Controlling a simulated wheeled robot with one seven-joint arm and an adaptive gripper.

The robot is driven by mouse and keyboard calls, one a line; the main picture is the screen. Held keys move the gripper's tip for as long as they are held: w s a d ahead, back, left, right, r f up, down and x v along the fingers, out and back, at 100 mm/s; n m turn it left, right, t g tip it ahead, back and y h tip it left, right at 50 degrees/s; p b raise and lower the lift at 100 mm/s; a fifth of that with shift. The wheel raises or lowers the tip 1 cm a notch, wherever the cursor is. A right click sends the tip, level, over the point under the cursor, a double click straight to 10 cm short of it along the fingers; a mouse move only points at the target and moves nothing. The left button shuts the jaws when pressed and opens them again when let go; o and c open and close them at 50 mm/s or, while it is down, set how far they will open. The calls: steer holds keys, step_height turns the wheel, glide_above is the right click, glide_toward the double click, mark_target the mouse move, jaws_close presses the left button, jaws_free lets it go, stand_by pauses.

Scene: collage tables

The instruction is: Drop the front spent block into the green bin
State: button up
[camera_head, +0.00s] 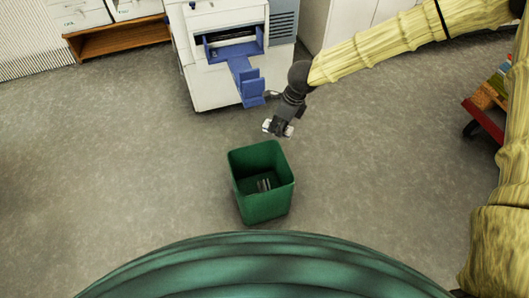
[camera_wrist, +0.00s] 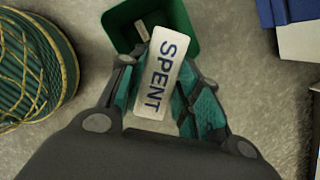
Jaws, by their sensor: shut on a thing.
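My gripper (camera_head: 277,127) is shut on a white block marked "SPENT" in blue letters (camera_wrist: 161,75). The block also shows as a small pale shape between the fingers in the head view (camera_head: 267,125). The green bin (camera_head: 262,208) stands on the floor, open at the top. In the head view my gripper is just beyond the bin's far rim. In the wrist view the bin (camera_wrist: 188,42) lies past the far end of the block. A small light block (camera_wrist: 141,31) lies inside the bin, and pale items show on its floor in the head view (camera_head: 264,185).
A white machine with a blue tray (camera_head: 246,78) stands behind the bin. A red cart with several coloured items (camera_head: 484,120) is at the right. The grey floor left of the bin is clear.

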steer(key=a+f+m+h+b, duration=0.1)
steer(key=f+m+b, duration=0.3)
steer(key=f+b, duration=0.4)
steer(key=a+f+m+t+h+b, duration=0.1)
steer(key=a+f+m+b, duration=0.2)
steer(key=f+b, duration=0.6)
step_height(320, 180, down, 2)
steer(key=m, duration=0.2)
steer(key=shift+w+a+f+m, duration=0.15)
steer(key=shift+w+a+m, duration=0.15)
steer(key=shift+w+a, duration=0.1)
steer(key=o, duration=0.9)
steer(key=v, duration=1.2)
steer(key=shift+s, duration=0.35)
